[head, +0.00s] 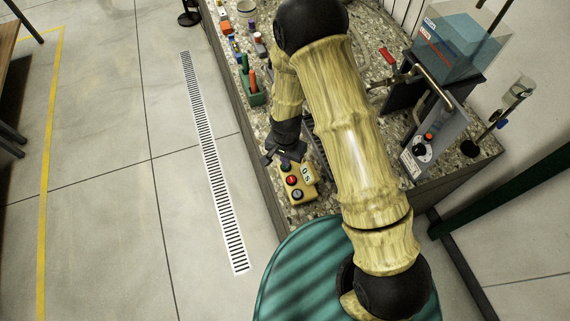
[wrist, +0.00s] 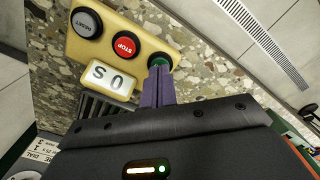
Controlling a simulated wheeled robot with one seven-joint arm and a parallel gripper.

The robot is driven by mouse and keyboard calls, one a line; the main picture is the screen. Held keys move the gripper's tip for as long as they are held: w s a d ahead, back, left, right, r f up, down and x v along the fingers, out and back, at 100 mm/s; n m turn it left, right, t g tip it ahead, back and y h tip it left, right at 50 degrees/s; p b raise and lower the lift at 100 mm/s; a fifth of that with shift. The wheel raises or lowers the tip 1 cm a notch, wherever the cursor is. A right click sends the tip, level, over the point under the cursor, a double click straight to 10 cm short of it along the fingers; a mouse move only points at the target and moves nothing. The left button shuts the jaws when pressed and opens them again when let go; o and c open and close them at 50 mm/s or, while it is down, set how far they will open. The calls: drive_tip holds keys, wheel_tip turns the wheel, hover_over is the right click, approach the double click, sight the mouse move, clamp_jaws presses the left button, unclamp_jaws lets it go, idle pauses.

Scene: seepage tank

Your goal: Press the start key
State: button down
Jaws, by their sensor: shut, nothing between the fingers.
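A yellow control box (head: 311,193) lies on the speckled counter. In the wrist view it carries a grey RESET key (wrist: 86,23), a red STOP key (wrist: 125,45), a green key (wrist: 160,60) with no readable label, and a white display (wrist: 107,78). The red key (head: 292,180) also shows in the head view. My gripper (wrist: 158,72) is shut and empty, its purple fingertips right at the green key and partly covering it. Whether they touch it or hover just above I cannot tell. In the head view my gripper (head: 286,163) is over the far end of the box.
A green holder (head: 256,98) with upright tools stands on the counter beyond the box. A water tank (head: 455,45) and a dial panel (head: 424,147) stand at the right. The counter's left edge runs close to the box, with open floor beyond.

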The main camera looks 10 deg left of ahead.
drive_tip(key=shift+f, duration=0.25)
drive_tip(key=shift+f+b, duration=0.4)
wheel_tip(320, 180, up, 5)
drive_tip(key=p, duration=0.4)
drive_tip(key=shift+r, duration=0.15)
idle(0.5)
drive_tip(key=shift+w+d+r, duration=0.1)
drive_tip(key=shift+d+r, duration=0.1)
drive_tip(key=shift+r, duration=0.1)
drive_tip(key=d+r+n+t, duration=0.1)
drive_tip(key=d+r+n, duration=0.1)
drive_tip(key=d+r, duration=1)
drive_tip(key=s+d+r+n+t, duration=0.1)
drive_tip(key=s+d+r, duration=0.6)
drive_tip(key=r, duration=0.4)
drive_tip(key=shift+d+r+n+t+p, duration=0.2)
drive_tip(key=shift+d+n+t+p, duration=0.1)
drive_tip(key=shift+n, duration=0.1)
